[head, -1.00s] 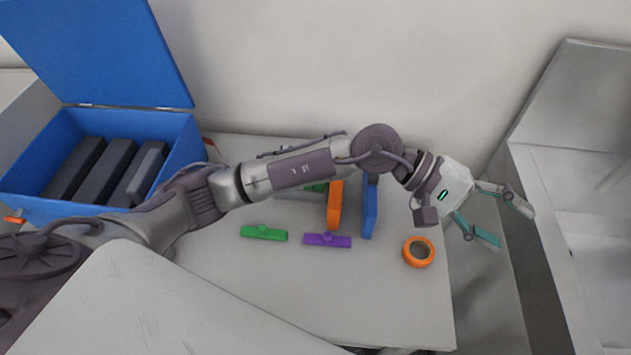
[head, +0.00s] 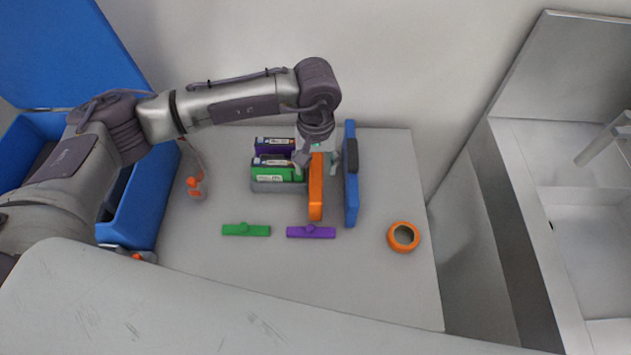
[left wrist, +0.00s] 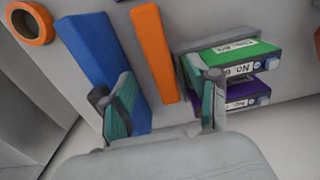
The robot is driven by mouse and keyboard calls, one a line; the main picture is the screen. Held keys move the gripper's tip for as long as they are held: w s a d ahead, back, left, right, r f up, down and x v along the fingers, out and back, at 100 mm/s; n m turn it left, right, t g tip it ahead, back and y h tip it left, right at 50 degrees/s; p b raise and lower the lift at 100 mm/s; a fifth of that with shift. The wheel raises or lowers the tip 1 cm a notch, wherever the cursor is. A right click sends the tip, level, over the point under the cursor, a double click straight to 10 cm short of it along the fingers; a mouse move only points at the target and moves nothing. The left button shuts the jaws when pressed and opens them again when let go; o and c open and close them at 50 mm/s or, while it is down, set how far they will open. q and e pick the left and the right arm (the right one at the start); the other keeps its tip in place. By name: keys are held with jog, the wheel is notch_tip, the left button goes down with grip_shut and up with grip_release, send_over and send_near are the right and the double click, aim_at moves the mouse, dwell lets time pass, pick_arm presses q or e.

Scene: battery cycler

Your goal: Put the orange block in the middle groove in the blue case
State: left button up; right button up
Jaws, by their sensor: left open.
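The orange block (head: 316,190) stands upright on the table, between the grey rack of labelled packs and a blue block (head: 351,190). It also shows in the left wrist view (left wrist: 154,52), ahead of my fingers. My left gripper (head: 326,165) is over the far end of the orange block. In the left wrist view its fingers (left wrist: 164,105) are apart, one on the blue block's side and one by the rack, with nothing held. The blue case (head: 140,225) stands at the left with its lid up; my left arm hides its grooves. My right gripper is not seen.
The grey rack (head: 278,186) holds green and purple packs. A green piece (head: 246,230), a purple piece (head: 311,232) and an orange ring (head: 403,237) lie on the table (head: 350,285). A small orange-topped bottle (head: 195,188) is near the case. A metal sink unit stands at right.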

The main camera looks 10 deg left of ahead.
aim_at(316, 176)
pick_arm(q)
jog(key=f+p, duration=0.1)
jog(key=f, duration=0.1)
jog(key=f+p, duration=0.1)
jog(key=f, duration=0.2)
jog(key=shift+w+f, duration=0.2)
jog(key=shift+f, duration=0.35)
jog(key=shift+c, duration=0.6)
jog(key=c, duration=0.9)
jog(key=shift+o, duration=0.2)
jog(key=shift+r, duration=0.1)
